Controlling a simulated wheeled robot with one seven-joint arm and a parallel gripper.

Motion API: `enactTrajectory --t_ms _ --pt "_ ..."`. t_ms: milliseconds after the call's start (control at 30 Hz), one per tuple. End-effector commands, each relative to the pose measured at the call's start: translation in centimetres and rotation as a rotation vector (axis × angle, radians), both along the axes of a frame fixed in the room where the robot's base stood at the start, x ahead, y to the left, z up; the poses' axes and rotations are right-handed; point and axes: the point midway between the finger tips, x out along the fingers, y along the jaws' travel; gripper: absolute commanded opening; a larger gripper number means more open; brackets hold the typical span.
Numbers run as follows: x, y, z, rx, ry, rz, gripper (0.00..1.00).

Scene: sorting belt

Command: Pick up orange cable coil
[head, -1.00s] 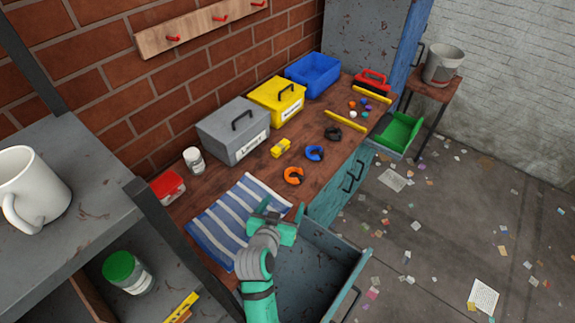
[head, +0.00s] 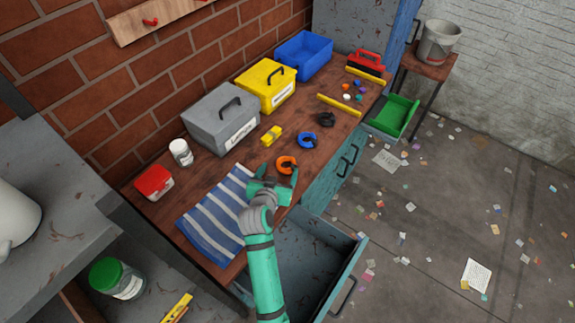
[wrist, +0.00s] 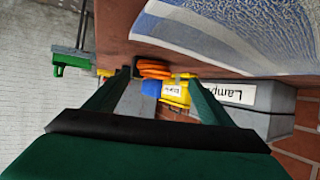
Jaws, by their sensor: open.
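The orange cable coil (head: 286,165) lies on the wooden workbench, left of and nearer than the blue coil (head: 308,141). It also shows in the wrist view (wrist: 154,69), between my two fingers and beyond their tips. My gripper (head: 273,178) is open and empty, low over the bench just in front of the orange coil. In the head view the fingertips reach close to the coil's near side; whether they touch it I cannot tell.
A striped cloth (head: 215,215) lies left of my gripper. An open drawer (head: 345,283) juts out below the bench's front edge.

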Motion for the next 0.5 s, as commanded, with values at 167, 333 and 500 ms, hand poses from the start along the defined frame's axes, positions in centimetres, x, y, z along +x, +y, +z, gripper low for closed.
enactTrajectory --t_ms 167,333,500 --pt "2.2 -1.9 -1.2 -0.002 0.0 -0.017 0.75" --pt "3.1 -2.3 -1.7 0.0 -0.001 -0.021 0.75" --pt "3.1 -2.3 -1.7 -0.001 0.0 -0.02 0.75"
